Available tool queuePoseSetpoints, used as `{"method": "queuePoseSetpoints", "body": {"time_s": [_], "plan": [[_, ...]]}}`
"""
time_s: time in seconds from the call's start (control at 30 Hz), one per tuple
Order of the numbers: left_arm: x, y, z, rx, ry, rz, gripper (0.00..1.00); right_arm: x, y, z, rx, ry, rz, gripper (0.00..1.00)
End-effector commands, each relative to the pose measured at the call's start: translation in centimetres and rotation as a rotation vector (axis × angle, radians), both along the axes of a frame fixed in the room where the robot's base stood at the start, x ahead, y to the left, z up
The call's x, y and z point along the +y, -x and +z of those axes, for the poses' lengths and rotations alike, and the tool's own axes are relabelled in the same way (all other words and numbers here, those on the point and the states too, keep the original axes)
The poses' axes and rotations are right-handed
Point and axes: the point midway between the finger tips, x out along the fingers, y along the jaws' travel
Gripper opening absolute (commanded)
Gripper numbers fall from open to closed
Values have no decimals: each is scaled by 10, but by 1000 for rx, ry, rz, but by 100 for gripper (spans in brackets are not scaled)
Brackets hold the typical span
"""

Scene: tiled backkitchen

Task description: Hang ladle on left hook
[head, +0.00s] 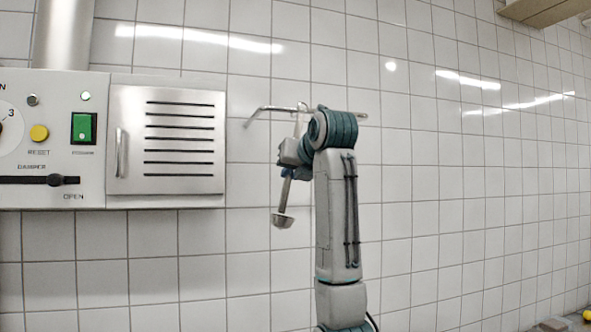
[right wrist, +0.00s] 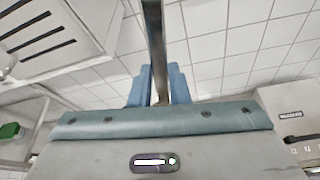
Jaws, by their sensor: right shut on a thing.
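In the head view the ladle (head: 283,220) hangs nearly upright, bowl down, in front of the tiled wall. My right gripper (head: 287,173) is shut on its handle, above the bowl. In the right wrist view the ladle's metal handle (right wrist: 155,38) runs between the two blue fingers of my right gripper (right wrist: 160,88). A thin metal bar (head: 275,108) on the wall has a bent left end. The ladle's upper end shows close to this bar, but contact cannot be told. My right arm hides part of the bar, and separate hooks cannot be made out. My left gripper is out of view.
A control panel (head: 50,108) with a green switch and a vented metal box (head: 180,180) are on the wall to the left. A shelf or hood edge (head: 535,10) shows at the top right. The tiled wall right of my arm is clear.

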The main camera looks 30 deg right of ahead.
Motion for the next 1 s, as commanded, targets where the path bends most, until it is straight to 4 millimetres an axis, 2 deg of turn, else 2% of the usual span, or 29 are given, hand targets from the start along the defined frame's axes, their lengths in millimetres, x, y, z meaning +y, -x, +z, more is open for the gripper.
{"method": "queuePoseSetpoints", "body": {"time_s": [0.03,0.13,0.5,1.0], "plan": [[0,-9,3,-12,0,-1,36,-1,-3,1,-1,0,0,0],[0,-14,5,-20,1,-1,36,-2,-9,0,1,0,0,0],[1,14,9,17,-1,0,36,-7,-30,-2,1,0,0,0],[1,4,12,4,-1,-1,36,-13,-52,-11,-1,0,0,0]]}}
